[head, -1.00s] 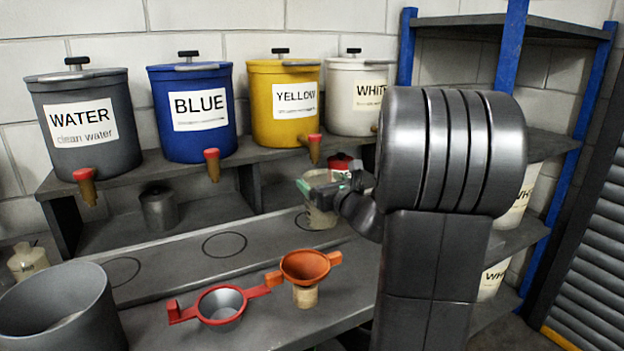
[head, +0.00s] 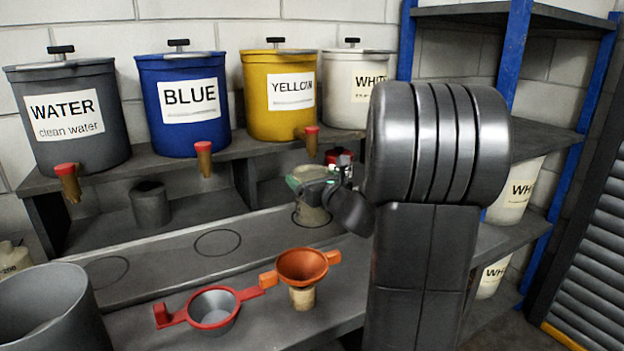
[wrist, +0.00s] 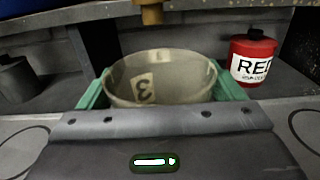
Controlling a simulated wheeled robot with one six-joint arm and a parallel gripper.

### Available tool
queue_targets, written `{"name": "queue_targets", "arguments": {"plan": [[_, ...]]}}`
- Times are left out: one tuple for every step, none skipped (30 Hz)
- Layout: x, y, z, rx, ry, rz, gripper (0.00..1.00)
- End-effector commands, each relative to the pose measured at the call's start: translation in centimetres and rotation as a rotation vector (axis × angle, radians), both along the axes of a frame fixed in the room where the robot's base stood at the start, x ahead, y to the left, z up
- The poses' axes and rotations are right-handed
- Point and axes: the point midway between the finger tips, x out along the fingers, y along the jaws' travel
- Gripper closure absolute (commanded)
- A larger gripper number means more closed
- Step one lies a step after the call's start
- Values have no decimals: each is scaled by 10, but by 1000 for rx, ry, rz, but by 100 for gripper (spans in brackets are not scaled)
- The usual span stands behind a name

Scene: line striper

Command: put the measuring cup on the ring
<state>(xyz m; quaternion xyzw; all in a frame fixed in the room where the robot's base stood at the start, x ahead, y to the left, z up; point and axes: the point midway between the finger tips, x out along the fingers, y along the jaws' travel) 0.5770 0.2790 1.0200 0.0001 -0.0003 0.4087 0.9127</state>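The measuring cup (head: 312,214) is a translucent beige cup, upright at the dark ring (head: 294,219) on the ledge below the yellow bucket's tap. Only part of that ring shows; I cannot tell whether the cup's base touches the ledge. In the wrist view the cup (wrist: 160,82) stands between the two green fingers of my gripper (wrist: 161,88), with a finger against each side. My gripper (head: 311,176) covers its upper part in the head view.
A tap (wrist: 152,12) hangs just above and behind the cup. A red container (wrist: 252,60) stands behind right. Other rings (head: 218,242) on the ledge are bare. An orange funnel (head: 302,265), a red-handled strainer (head: 213,308) and a grey bucket (head: 45,310) stand in front.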

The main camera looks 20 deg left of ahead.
Motion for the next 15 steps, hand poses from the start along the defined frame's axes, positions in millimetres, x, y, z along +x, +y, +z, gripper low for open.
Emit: {"name": "queue_targets", "arguments": {"plan": [[0,0,0,0,0,0,1],[0,0,0,0,0,0,0],[0,0,0,0,0,0,0],[0,0,0,0,0,0,0],[0,0,0,0,0,0,0],[0,0,0,0,0,0,0],[0,0,0,0,0,0,0],[0,0,1,0,0,0,0],[0,0,1,0,0,0,0],[0,0,3,0,0,0,0],[0,0,4,0,0,0,0],[0,-1,6,0,0,0,0],[-3,-5,4,0,0,-2,0],[-7,-8,4,0,0,-2,0],[-12,-14,4,0,-1,-3,0]]}}
